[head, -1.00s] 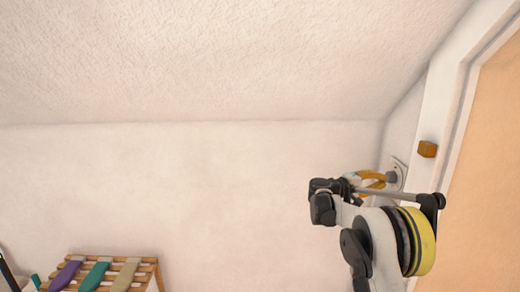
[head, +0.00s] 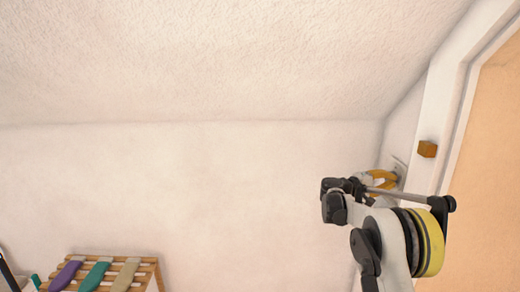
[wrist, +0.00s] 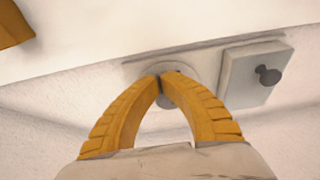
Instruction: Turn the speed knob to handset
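My gripper (wrist: 162,80) has orange fingers. In the wrist view their tips come together, with almost no gap, in front of a pale round disc (wrist: 182,70) on a wall plate. A grey round knob (wrist: 168,102) shows partly between the fingers, just below the tips. The fingertips hide the rest of it, and I cannot tell whether they touch it. A second plate (wrist: 240,85) to the right carries a dark grey knob (wrist: 270,76). No labels are readable. In the head view my gripper (head: 388,178) is at the pale wall plate (head: 399,166), covering its knob.
An orange-brown block (head: 427,149) sticks out from the white frame (head: 440,125) above right of my gripper; it also shows in the wrist view (wrist: 10,25). A wooden slatted rack (head: 139,275) stands lower left. The wall's middle is clear.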

